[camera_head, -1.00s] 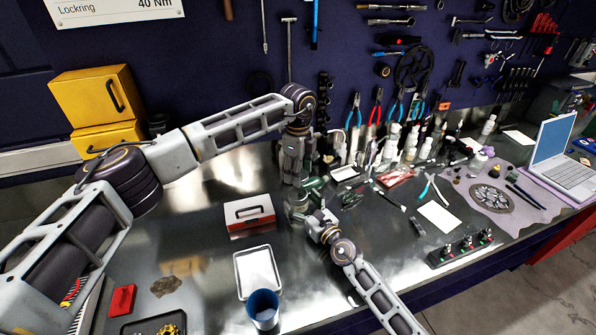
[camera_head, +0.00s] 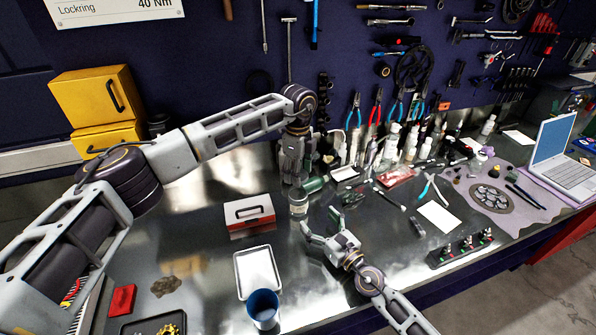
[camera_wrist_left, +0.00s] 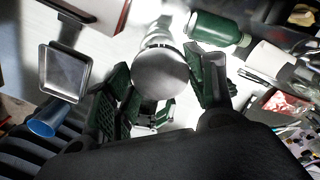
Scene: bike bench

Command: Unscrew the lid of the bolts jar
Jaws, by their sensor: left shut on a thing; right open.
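The bolts jar (camera_head: 298,204) is a small clear container below my left gripper on the bench in the head view; its label is too small to read. In the left wrist view its round grey metal lid (camera_wrist_left: 161,74) sits between the green finger pads. My left gripper (camera_head: 297,184) points down from above and is shut on the lid. Whether the lid has turned or lifted cannot be seen. My right gripper (camera_head: 319,224) is open and empty, in front and to the right of the jar, apart from it.
A red-and-white box (camera_head: 249,214) stands left of the jar, with a white tray (camera_head: 240,278) and a blue cup (camera_head: 264,308) nearer. A green bottle (camera_wrist_left: 217,28) lies close to the left gripper. Bottles and tools crowd the back right.

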